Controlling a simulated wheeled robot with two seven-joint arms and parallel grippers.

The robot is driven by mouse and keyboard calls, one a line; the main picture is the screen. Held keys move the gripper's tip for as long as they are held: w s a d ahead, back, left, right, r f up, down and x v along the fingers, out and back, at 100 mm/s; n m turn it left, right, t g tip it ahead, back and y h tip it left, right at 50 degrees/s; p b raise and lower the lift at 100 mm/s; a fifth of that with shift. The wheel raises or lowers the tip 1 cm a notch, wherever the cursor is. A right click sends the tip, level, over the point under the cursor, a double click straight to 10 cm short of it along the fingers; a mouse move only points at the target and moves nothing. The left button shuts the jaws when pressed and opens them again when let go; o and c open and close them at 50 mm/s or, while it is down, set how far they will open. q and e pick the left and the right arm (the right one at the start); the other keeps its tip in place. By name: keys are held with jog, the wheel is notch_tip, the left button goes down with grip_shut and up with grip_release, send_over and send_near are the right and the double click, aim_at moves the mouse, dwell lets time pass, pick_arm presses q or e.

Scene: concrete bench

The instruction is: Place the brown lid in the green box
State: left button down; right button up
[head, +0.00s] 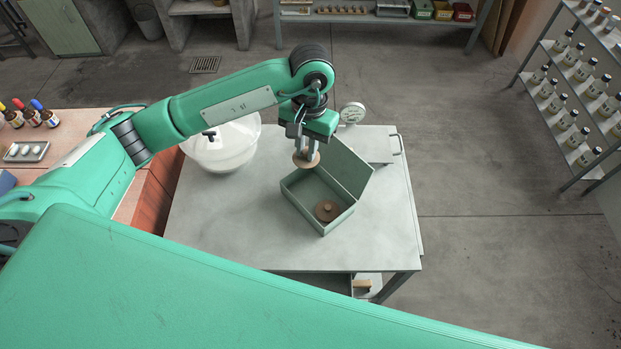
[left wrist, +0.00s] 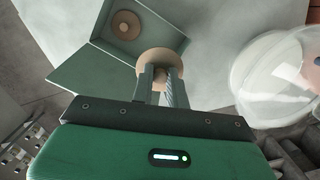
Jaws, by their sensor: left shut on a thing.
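My left gripper (head: 307,151) is shut on a round tan lid (head: 301,162), gripping its knob, and holds it above the back left part of the green box (head: 302,211). The box is grey-green and open, with its hinged cover (head: 344,168) tilted back to the right. A darker brown round lid (head: 327,211) with a knob lies inside the box, at its near end. In the left wrist view, the held lid (left wrist: 152,57) hangs between the fingers, overlapping the box edge, and the brown lid (left wrist: 126,25) shows inside the box. My right gripper is not in view.
The box stands on a pale bench top (head: 233,225). A clear bowl (head: 226,150) stands left of the box, under my left arm. A round dial gauge (head: 352,113) stands behind the box. The bench is clear in front of the box and to its right.

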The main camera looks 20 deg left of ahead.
pick_arm(q)
jog(key=p, duration=0.2)
send_over(306, 192)
jog(key=f, duration=1)
jog(key=shift+w+d+f, duration=0.1)
jog(key=shift+w+d, duration=0.05)
jog(key=shift+w, duration=0.15)
notch_tip(306, 192, down, 3)
jog(key=shift+f+p, duration=0.2)
jog(key=shift+p, duration=0.4)
jog(key=shift+f, duration=0.25)
jog(key=shift+f, duration=0.1)
jog(key=shift+f+b, duration=0.1)
jog(key=shift+b, duration=0.25)
jog(key=c, duration=1.4)
grip_release()
